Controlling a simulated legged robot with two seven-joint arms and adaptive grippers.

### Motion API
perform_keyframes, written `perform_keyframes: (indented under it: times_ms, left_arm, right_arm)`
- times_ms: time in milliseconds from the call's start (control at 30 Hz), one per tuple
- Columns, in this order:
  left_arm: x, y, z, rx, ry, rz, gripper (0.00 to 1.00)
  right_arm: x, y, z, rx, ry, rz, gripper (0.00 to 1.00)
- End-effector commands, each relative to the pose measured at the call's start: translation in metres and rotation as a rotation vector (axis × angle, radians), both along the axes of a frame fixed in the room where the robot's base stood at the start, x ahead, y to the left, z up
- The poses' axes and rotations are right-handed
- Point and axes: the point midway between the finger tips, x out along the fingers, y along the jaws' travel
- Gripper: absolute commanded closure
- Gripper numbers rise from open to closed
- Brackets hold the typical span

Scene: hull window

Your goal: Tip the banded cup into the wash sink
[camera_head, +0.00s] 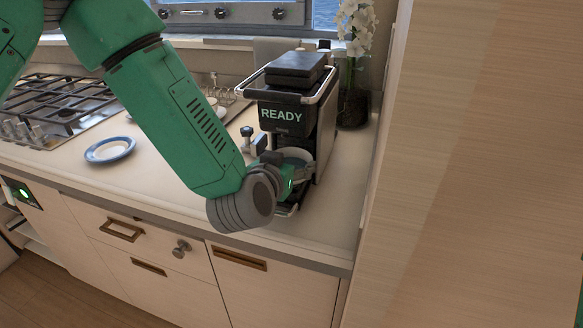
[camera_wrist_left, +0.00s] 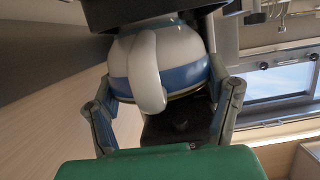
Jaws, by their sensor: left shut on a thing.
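The banded cup (camera_wrist_left: 187,73) fills the middle of the left wrist view. It is white with a blue band, and its white handle (camera_wrist_left: 148,70) faces the camera. My left gripper (camera_wrist_left: 168,108) has a finger on each side of the cup and is shut on it. In the head view the white cup (camera_head: 294,155) shows just beyond my left gripper (camera_head: 287,172), at the front of a black machine with a "READY" display. Whether the cup rests on the machine cannot be told. The wash sink is not recognisable in either view. My right gripper is not in view.
The black machine (camera_head: 290,115) stands at the counter's right end, with a flower vase (camera_head: 353,105) behind it. A tall wooden panel (camera_head: 470,160) closes the right side. A blue-rimmed saucer (camera_head: 109,150) and a gas hob (camera_head: 60,105) are to the left.

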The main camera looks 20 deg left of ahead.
Motion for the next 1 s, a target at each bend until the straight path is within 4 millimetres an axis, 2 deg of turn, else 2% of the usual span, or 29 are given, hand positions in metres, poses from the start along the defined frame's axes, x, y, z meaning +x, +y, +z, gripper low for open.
perform_keyframes:
  times_ms: [567, 1000]
  left_arm:
    - [-0.007, -0.001, 0.005, 0.001, -0.003, 0.000, 0.62]
    - [-0.027, 0.002, 0.014, -0.001, -0.003, 0.000, 0.62]
  right_arm:
    - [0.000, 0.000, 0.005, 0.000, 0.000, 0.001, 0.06]
    - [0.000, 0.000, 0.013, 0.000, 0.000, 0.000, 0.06]
